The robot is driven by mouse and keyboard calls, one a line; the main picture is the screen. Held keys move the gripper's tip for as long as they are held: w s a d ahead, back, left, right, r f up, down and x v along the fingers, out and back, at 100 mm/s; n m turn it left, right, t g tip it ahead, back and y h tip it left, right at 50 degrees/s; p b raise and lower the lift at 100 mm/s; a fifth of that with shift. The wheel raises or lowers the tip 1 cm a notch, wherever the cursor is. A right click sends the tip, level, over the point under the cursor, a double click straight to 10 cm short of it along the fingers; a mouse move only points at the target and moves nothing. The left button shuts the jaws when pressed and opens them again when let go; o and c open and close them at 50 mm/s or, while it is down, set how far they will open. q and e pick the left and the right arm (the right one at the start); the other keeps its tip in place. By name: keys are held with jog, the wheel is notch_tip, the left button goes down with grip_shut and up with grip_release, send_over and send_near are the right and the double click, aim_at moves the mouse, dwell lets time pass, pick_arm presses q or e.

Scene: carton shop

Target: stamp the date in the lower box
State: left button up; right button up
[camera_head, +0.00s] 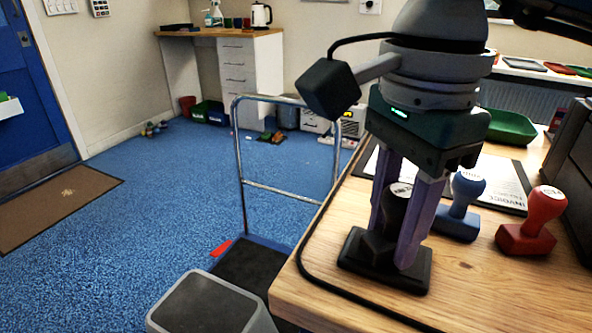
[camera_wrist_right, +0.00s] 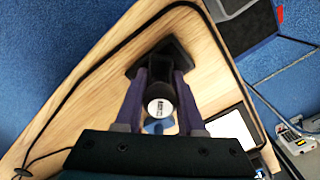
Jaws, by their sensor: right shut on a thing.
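My right gripper (camera_head: 400,240) points down over the wooden desk, its two purple fingers shut around the handle of a black stamp (camera_head: 398,198). The stamp has a round white label on top and a black rectangular foot at or very near the desk top; I cannot tell if it touches. It also shows between the fingers in the wrist view (camera_wrist_right: 161,110). The invoice sheet (camera_head: 495,178) lies on a dark board behind the gripper, partly hidden by it. Its boxes cannot be made out. My left gripper is not in view.
A blue stamp (camera_head: 458,222) and a red stamp (camera_head: 530,232) stand right of the gripper. A green tray (camera_head: 508,127) sits behind the sheet. A black cable runs along the desk's left edge. A grey bin (camera_head: 205,305) and a metal-framed trolley (camera_head: 240,170) stand beside the desk.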

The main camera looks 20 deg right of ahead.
aim_at(405, 190)
jog(key=shift+r+p, duration=2.35)
jog(key=shift+r, duration=1.2)
jog(key=shift+f, duration=0.1)
